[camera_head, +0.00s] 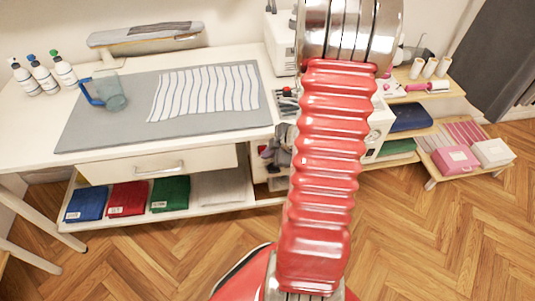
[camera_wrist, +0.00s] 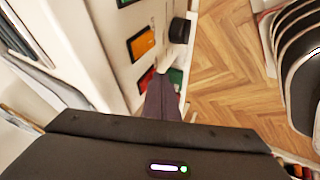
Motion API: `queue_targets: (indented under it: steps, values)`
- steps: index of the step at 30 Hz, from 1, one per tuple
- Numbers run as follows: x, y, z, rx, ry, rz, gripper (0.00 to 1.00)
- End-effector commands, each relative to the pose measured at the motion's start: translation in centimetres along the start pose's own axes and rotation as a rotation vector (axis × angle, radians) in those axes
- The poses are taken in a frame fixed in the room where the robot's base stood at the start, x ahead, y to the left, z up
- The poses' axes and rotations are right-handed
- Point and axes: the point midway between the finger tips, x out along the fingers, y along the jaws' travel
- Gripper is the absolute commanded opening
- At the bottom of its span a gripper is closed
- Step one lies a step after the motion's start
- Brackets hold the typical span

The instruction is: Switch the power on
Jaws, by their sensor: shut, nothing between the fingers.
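A white machine panel (camera_wrist: 112,50) fills the left of the wrist view. It carries an orange rectangular element (camera_wrist: 140,43), a black round knob (camera_wrist: 180,30), and lower down a red element (camera_wrist: 147,77) and a green element (camera_wrist: 175,76). No label shows which one is the power switch. My gripper (camera_wrist: 160,82) is shut and empty, its dark fingertips close to the red and green elements and partly covering them. I cannot tell whether they touch. In the head view my red arm hides my gripper and much of the white machine (camera_head: 378,125).
A white table (camera_head: 215,60) carries a grey mat (camera_head: 90,130), striped cloth (camera_head: 205,90), blue-handled jug (camera_head: 110,93) and several bottles (camera_head: 43,75). Folded cloths (camera_head: 127,198) lie on the shelf below. A low rack (camera_head: 435,180) with boxes stands right. Wooden floor (camera_head: 180,260) is clear in front.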

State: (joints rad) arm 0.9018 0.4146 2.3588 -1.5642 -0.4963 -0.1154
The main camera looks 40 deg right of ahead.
Motion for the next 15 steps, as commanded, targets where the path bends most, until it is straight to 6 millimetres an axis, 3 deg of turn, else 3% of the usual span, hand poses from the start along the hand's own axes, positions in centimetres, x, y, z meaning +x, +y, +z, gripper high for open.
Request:
queue_targets:
  steps: [15]
  values:
    - [-0.38, 0.42, -0.23, 0.000, 0.000, 0.001, 0.00]
